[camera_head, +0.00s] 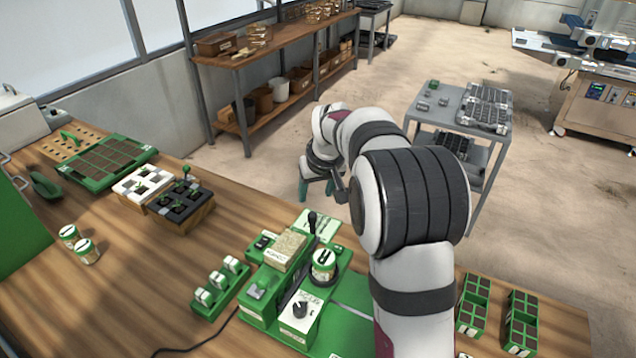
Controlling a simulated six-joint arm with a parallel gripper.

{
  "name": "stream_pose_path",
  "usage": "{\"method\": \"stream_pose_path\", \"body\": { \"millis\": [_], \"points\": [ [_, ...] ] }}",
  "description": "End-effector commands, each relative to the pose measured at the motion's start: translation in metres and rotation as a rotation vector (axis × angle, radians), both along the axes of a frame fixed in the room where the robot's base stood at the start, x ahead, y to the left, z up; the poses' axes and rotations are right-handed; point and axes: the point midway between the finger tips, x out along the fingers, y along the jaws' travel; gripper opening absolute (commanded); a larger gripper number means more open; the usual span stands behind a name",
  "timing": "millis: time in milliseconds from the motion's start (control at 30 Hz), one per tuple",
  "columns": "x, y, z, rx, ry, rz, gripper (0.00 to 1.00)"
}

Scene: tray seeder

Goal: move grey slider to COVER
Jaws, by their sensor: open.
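The green tray seeder (262,310) stands on the wooden bench at the lower middle. A small grey block on its left front (258,289) may be the grey slider; its markings are too small to read, and I cannot make out the word COVER. A black-knobbed lever (312,221) stands at the seeder's back, and a white box with a black dial (300,309) is at its front. My gripper (317,190) has teal fingers, is open, and hangs beyond the seeder, above and apart from it.
Left of the seeder is a green rack of small white-capped vials (218,283). Farther left are a black tray (180,204), a white tray (143,186) and two labelled jars (85,250). Green seedling trays (521,325) lie at the right.

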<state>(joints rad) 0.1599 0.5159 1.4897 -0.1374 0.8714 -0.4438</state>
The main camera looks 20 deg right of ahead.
Motion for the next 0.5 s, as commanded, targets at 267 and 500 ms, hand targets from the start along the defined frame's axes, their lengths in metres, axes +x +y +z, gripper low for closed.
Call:
{"method": "stream_pose_path", "body": {
  "millis": [267,500],
  "points": [
    [-0.016,0.0,0.039,0.0,-0.001,0.0,0.6],
    [-0.017,0.0,0.04,0.0,0.0,0.001,0.6]
  ]
}}
